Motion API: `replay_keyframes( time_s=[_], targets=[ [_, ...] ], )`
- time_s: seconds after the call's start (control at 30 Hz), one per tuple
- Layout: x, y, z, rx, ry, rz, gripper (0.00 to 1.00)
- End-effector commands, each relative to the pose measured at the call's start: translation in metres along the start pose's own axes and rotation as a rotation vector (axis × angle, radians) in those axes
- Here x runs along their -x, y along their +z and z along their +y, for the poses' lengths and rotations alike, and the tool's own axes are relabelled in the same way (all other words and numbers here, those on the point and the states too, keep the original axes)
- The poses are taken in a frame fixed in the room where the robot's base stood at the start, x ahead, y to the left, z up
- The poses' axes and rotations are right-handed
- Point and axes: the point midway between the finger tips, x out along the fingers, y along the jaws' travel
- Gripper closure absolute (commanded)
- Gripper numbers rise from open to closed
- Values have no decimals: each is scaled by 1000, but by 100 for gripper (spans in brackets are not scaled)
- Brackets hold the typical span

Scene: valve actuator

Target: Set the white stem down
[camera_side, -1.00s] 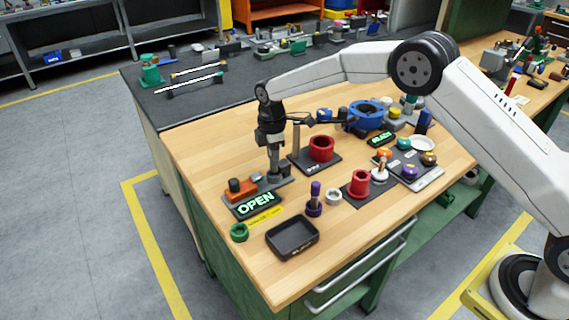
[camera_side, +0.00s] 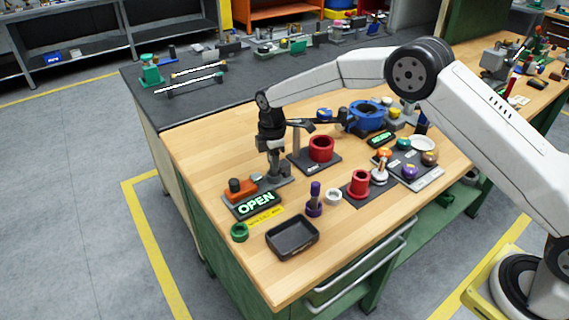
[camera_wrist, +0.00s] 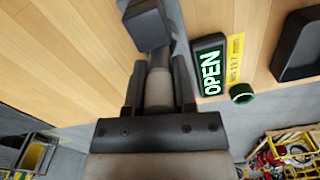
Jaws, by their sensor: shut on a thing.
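My gripper (camera_wrist: 159,88) is shut on a pale cylindrical piece, taken as the white stem (camera_wrist: 159,87); it looks grey in the shade, so its colour is not clear. In the side view, my gripper (camera_side: 274,166) points straight down at the grey fixture behind the OPEN sign. The fingers hide much of the stem, and I cannot tell whether its lower end touches anything. The OPEN sign (camera_side: 255,205) is lit green and also shows in the wrist view (camera_wrist: 210,70).
An orange block (camera_side: 241,188) is beside the fixture. A red cup (camera_side: 321,149) stands to its right. A green ring (camera_side: 239,232), a black tray (camera_side: 292,250), a purple stem (camera_side: 314,199) and a white-knobbed piece (camera_side: 379,173) are nearer the front. Bare wood lies left of the fixture.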

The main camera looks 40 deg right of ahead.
Motion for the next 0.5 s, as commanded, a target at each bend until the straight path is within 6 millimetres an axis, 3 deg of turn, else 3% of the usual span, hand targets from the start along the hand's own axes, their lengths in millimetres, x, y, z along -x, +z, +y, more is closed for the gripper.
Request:
replay_keyframes(
  time_s=[0.27, 0.3, 0.4, 0.5],
  targets=[
    [-5, 0, 0, 0, 0, 0, 100],
    [-5, 0, 0, 0, 0, 0, 60],
    [-5, 0, 0, 0, 1, 0, 29],
    [-5, 0, 0, 0, 0, 0, 25]
  ],
)
